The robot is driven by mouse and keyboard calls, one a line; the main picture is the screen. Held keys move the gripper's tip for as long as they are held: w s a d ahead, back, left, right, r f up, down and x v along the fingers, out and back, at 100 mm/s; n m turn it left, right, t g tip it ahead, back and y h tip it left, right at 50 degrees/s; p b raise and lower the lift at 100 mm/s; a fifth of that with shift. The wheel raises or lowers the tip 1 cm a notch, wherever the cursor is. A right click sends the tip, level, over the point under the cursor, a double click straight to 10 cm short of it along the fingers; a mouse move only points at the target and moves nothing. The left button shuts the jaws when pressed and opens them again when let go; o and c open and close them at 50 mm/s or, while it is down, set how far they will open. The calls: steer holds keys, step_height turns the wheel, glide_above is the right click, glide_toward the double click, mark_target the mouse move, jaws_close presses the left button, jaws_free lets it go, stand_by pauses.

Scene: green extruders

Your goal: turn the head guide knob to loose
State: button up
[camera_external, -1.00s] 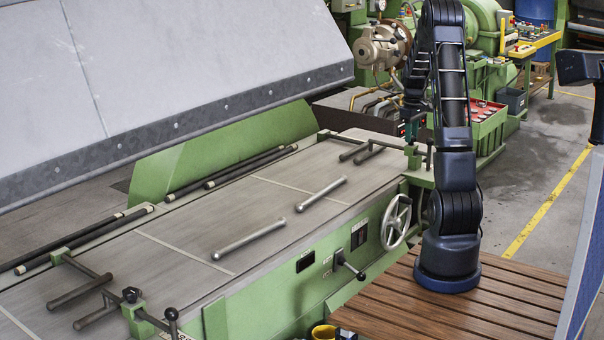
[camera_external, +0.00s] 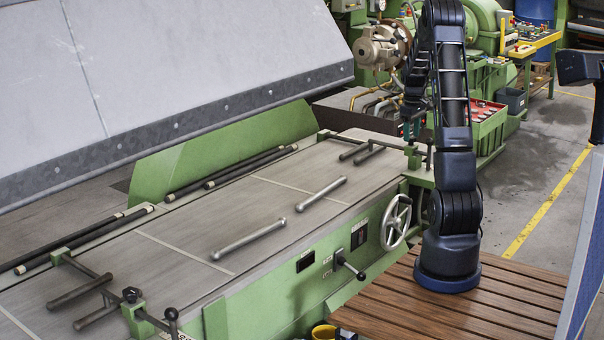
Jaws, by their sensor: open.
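The green machine has a long grey bed with guide fittings at both ends. At its far right end a green block with black knobs (camera_external: 428,144) stands at the bed's edge. At the near left end another green block carries a round black knob (camera_external: 131,294) and a second black knob (camera_external: 171,314). No label shows which is the head guide knob. My gripper (camera_external: 409,130) is small and dark, pointing down just above the far right fittings. It is open, with nothing visible between its fingers. Contact with a knob cannot be made out.
A large grey sloping hood (camera_external: 170,80) overhangs the bed's left side. Two loose metal bars (camera_external: 250,240) lie on the bed. A handwheel (camera_external: 397,222) and a lever (camera_external: 348,265) project from the green front. A wooden platform (camera_external: 480,315) is at lower right.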

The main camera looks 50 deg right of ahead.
mark_target(411, 137)
step_height(411, 137, up, 10)
stand_by(0.5)
steer(key=shift+r, duration=0.1)
steer(key=a+r+t, duration=0.1)
steer(key=a+r, duration=0.4)
steer(key=a, duration=0.9)
steer(key=a+r+t, duration=0.1)
steer(key=a+r, duration=0.3)
steer(key=a, duration=1)
steer(key=s+a+f+t, duration=0.1)
steer(key=s+a, duration=0.7)
steer(key=a, duration=0.3)
steer(key=s+a+f+t, duration=0.1)
steer(key=s+a, duration=0.7)
steer(key=a, duration=0.3)
steer(key=shift+s+f+t, duration=0.15)
steer(key=shift+f+t, duration=0.15)
steer(key=shift+f, duration=0.1)
